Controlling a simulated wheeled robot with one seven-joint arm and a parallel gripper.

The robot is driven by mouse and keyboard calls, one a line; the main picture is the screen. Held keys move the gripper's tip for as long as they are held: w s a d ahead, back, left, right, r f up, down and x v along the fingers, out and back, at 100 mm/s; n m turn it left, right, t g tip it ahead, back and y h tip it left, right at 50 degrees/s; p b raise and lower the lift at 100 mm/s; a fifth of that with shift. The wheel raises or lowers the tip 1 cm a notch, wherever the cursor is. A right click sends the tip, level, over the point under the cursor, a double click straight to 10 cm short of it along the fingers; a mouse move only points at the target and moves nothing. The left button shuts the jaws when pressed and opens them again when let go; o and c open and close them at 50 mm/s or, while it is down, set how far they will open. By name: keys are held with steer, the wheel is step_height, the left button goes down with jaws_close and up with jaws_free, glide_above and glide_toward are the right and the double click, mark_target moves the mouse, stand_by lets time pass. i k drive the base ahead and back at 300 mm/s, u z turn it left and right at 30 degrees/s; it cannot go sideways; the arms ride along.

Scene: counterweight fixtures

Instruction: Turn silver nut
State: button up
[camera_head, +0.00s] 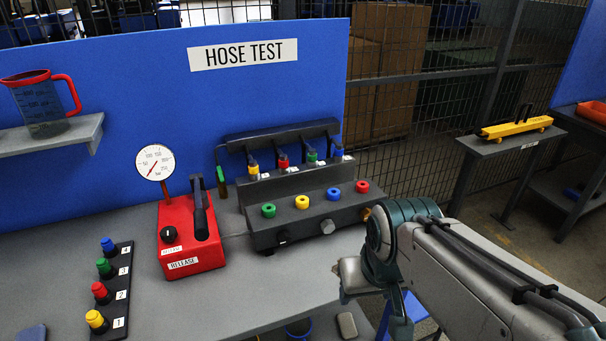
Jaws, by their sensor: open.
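The silver nut (328,226) is on the front face of the black hose-test manifold (262,238), below the blue and yellow ports. A dark fitting (283,237) is to its left and a brass-coloured one (366,214) to its right, partly behind my arm. My arm comes in from the lower right, and its teal joint is just right of the manifold. A pale part of my arm hangs by the bench edge. My gripper's fingers do not show, and nothing of mine is seen touching the nut.
A red pump (190,236) with a gauge (155,162) stands left of the manifold. A black rack (112,292) with coloured plugs is at the front left. The blue panel (120,110) closes the back. Bare bench (270,300) lies in front of the manifold.

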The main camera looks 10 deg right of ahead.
mark_target(328, 226)
steer(key=k, duration=1.2)
steer(key=u, duration=0.85)
steer(key=i, duration=1.6)
steer(key=z, duration=0.5)
